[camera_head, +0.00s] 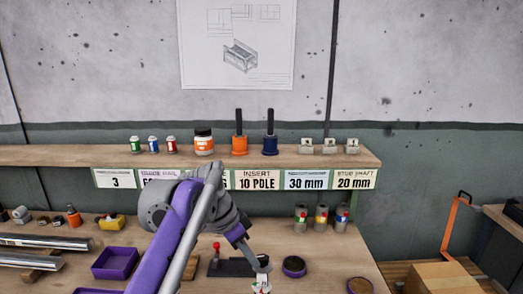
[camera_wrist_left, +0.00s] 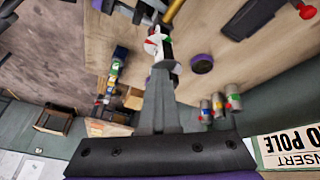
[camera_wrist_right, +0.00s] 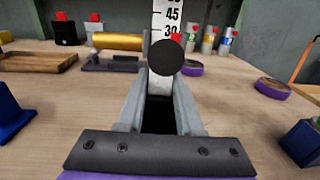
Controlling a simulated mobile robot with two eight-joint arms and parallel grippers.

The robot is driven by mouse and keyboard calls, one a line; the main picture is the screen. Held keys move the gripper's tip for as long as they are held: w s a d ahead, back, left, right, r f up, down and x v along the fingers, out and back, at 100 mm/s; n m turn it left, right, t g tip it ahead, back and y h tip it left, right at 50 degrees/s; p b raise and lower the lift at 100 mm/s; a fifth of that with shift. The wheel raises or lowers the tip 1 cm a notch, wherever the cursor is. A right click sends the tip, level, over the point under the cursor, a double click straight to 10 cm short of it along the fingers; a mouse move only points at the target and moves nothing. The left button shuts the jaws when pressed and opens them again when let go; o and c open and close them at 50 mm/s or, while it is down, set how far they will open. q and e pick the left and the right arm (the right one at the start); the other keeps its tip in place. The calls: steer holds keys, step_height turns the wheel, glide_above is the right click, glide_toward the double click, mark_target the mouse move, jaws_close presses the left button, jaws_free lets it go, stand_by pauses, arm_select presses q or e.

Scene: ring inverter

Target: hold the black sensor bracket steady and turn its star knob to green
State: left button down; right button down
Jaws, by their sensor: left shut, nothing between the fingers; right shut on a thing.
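The black sensor bracket shows in the right wrist view as a dark round end (camera_wrist_right: 167,58) at the fingertips of my right gripper (camera_wrist_right: 160,80), which is shut on it. A small red mark shows at its upper edge. In the left wrist view a white piece with red and green marks, apparently the star knob (camera_wrist_left: 153,43), sits at the tips of my left gripper (camera_wrist_left: 163,68). In the head view my left gripper (camera_head: 262,266) points down at this white piece (camera_head: 262,287), at the bottom edge. My left fingers are shut with nothing between them. The right gripper is outside the head view.
A dark fixture with a red knob (camera_head: 230,267) lies left of my left gripper. A round purple-rimmed dish (camera_head: 294,266) is close on its right. Several grey cylinders (camera_head: 321,219) stand behind. A purple tray (camera_head: 115,263) is at left. A shelf (camera_head: 70,155) runs above.

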arm_select(q)
steer(key=shift+w+a+f, duration=0.1)
steer(key=shift+w+a, duration=0.05)
steer(key=shift+w, duration=0.3)
arm_select(e)
steer(key=shift+a, duration=0.1)
arm_select(q)
steer(key=shift+a, duration=0.2)
step_height(320, 180, up, 6)
steer(key=shift+w+a, duration=0.2)
steer(key=shift+w, duration=0.05)
stand_by(0.5)
steer(key=shift+g, duration=0.3)
steer(key=shift+s+d+f, duration=0.15)
steer(key=shift+s+f, duration=0.15)
steer(key=shift+f, duration=0.65)
steer(key=shift+s+d+f, duration=0.15)
steer(key=shift+s+f, duration=0.15)
steer(key=shift+f, duration=0.6)
steer(key=shift+s+d+f, duration=0.15)
steer(key=shift+s+f, duration=0.15)
steer(key=shift+f, duration=0.65)
steer(key=shift+w+d+f, duration=0.1)
steer(key=shift+w+d, duration=0.3)
steer(key=shift+w, duration=0.15)
